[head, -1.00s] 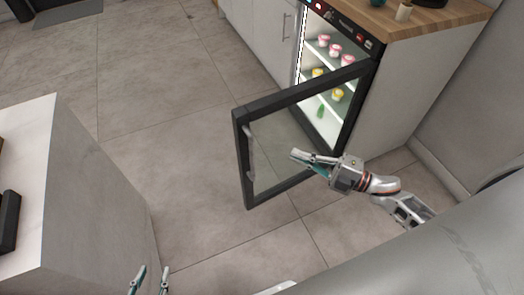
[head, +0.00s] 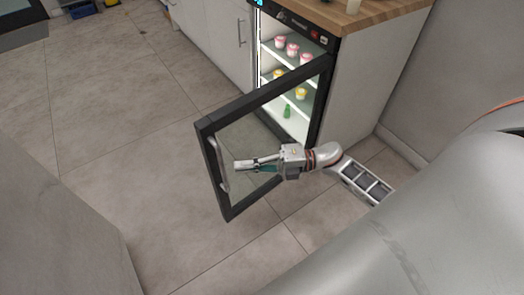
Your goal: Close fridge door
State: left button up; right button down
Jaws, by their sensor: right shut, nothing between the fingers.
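The fridge (head: 328,44) is built under the counter, lit inside, with cups on its shelves. Its glass door (head: 240,131) has a black frame, stands wide open and swings out toward the left. A pale vertical handle (head: 221,163) is on the door near its free edge. My right gripper (head: 237,166) is shut and empty. It shows in front of the glass, pointing left, with its tips a little right of the handle. I cannot tell whether it touches the door. My left gripper is out of view.
A wooden countertop (head: 375,15) tops the fridge and the white cabinets (head: 205,35). Pink cups (head: 293,50), yellow cups (head: 301,93) and a green bottle (head: 287,111) stand in the fridge. A grey block-like surface (head: 50,230) fills the lower left. The tiled floor (head: 110,120) left of the door is clear.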

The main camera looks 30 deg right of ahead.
jog(key=shift+w+a, duration=0.35)
jog(key=shift+w, duration=0.6)
jog(key=shift+w+a, duration=0.3)
jog(key=shift+w, duration=0.6)
